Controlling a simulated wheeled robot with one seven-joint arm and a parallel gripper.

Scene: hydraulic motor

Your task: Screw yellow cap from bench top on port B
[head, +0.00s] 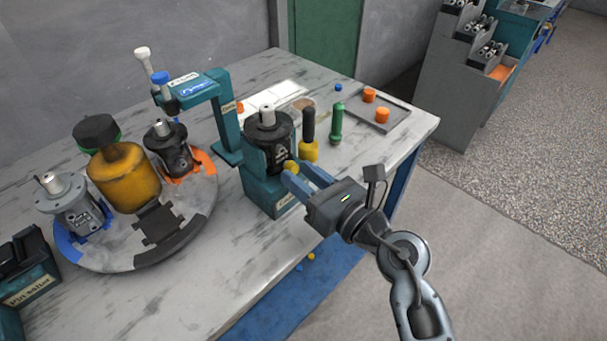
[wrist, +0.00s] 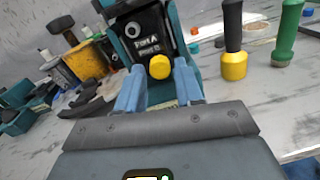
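The yellow cap (head: 291,167) is at the lower front of the upright black motor (head: 268,140). In the wrist view, the yellow cap (wrist: 159,67) sits just below the motor's port label (wrist: 148,45), which reads Port A above a second line. My gripper (head: 292,169) has its two blue fingertips on either side of the cap, with little or no gap; it also shows in the wrist view (wrist: 160,75). The cap hides the port behind it, so its seating cannot be seen. An open round port (wrist: 132,30) shows at upper left, without a cap.
The motor stands in a teal holder (head: 262,194). A yellow-and-black tool (head: 309,149) and a green tool (head: 337,122) stand close at right. A grey tray (head: 398,122) holds orange caps (head: 382,115). A turntable (head: 110,263) with other motors is at left.

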